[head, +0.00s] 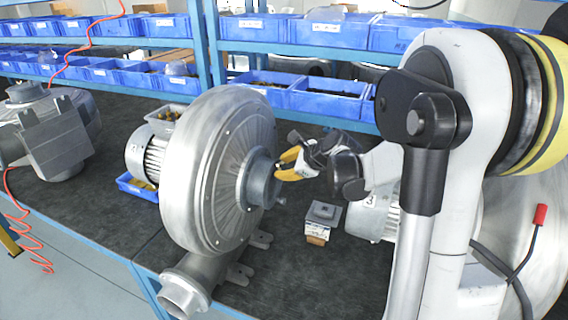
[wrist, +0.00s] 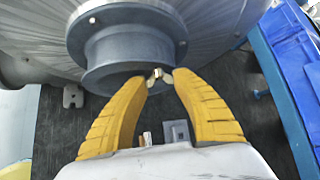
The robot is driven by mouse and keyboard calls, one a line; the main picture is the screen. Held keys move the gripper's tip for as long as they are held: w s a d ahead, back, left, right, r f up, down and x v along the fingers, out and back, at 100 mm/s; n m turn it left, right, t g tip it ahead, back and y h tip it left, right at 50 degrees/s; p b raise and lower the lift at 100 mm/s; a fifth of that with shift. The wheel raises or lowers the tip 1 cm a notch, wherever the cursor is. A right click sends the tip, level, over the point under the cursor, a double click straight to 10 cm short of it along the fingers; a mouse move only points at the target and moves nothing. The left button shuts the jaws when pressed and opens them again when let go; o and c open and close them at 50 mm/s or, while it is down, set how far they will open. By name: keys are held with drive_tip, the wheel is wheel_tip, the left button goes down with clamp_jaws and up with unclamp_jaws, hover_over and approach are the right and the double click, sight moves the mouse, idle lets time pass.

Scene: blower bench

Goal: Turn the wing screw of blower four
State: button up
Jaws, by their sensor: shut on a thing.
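The large silver blower (head: 205,165) stands upright on the bench, its round grey inlet hub (head: 262,185) facing my arm; the hub also shows in the wrist view (wrist: 125,50). My gripper (head: 279,167) has yellow fingers and reaches the hub from the right. In the wrist view, the fingertips (wrist: 161,77) close around a small metal wing screw (wrist: 157,74) at the hub's rim. The fingers hide part of the screw, and it cannot be made out in the head view. No number four can be read on this blower.
A small grey box (head: 323,213) stands on the dark bench (head: 285,285) right of the blower. Another blower (head: 540,235) stands behind my arm, and one more (head: 55,135) at the left. Blue bins (head: 325,100) fill the shelves behind. A red coiled hose (head: 25,230) hangs at the left.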

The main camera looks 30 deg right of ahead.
drive_tip(key=shift+w+r+m+g+y, duration=0.1)
drive_tip(key=shift+m+g+y, duration=0.2)
drive_tip(key=shift+g, duration=0.1)
idle(0.4)
drive_tip(key=o, duration=1.2)
drive_tip(key=shift+a, duration=0.1)
drive_tip(key=v, duration=1.2)
